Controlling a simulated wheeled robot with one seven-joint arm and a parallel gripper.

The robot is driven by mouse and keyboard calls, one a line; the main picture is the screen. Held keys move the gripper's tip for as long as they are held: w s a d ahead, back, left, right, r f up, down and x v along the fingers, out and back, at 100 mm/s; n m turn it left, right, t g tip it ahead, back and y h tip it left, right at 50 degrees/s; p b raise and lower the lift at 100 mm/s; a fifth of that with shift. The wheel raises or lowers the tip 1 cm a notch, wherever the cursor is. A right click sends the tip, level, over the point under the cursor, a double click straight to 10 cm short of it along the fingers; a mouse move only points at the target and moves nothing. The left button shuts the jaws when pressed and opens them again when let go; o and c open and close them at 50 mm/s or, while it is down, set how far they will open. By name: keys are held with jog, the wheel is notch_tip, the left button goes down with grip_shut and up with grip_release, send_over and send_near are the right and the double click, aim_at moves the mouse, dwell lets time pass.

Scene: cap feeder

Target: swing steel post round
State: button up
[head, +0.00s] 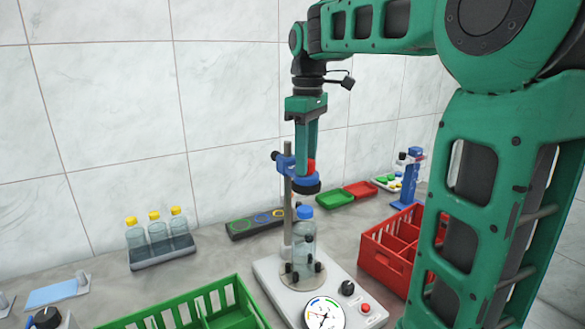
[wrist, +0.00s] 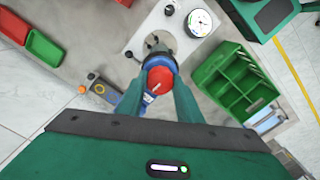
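The upright steel post (head: 287,215) stands on a pale grey machine base (head: 272,270). A blue arm with a clamp (head: 286,163) sits near its top and carries a dark-rimmed blue head (head: 305,183) topped by a red knob (head: 311,166). My gripper (wrist: 160,80) points down from above, with one finger on each side of the red knob (wrist: 160,82), and looks shut on it. A clear bottle with a blue cap (head: 305,212) stands upright on the machine's round plate, below the head. The wrist view hides most of the post.
A dial gauge (head: 323,314) and a red button (head: 365,308) are on the base's front. A green crate (head: 236,296) is front left and a red crate (head: 392,250) right. A rack of yellow-capped bottles (head: 165,254) stands left. Red and green trays (head: 335,200) lie behind.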

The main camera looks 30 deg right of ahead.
jog(key=shift+w+d+n, duration=0.2)
jog(key=shift+d+n, duration=0.95)
jog(key=shift+n, duration=0.45)
jog(key=shift+w+d+n, duration=0.2)
jog(key=shift+d+n, duration=0.2)
jog(key=shift+n, duration=0.1)
jog(key=shift+w+d+n, duration=0.3)
jog(key=shift+d+n, duration=0.35)
jog(key=shift+n, duration=0.45)
jog(key=shift+w+d+n, duration=0.4)
jog(key=shift+d+n, duration=0.05)
jog(key=shift+n, duration=0.3)
jog(key=shift+w+d+n, duration=0.35)
jog(key=shift+d+n, duration=0.05)
jog(key=shift+n, duration=0.35)
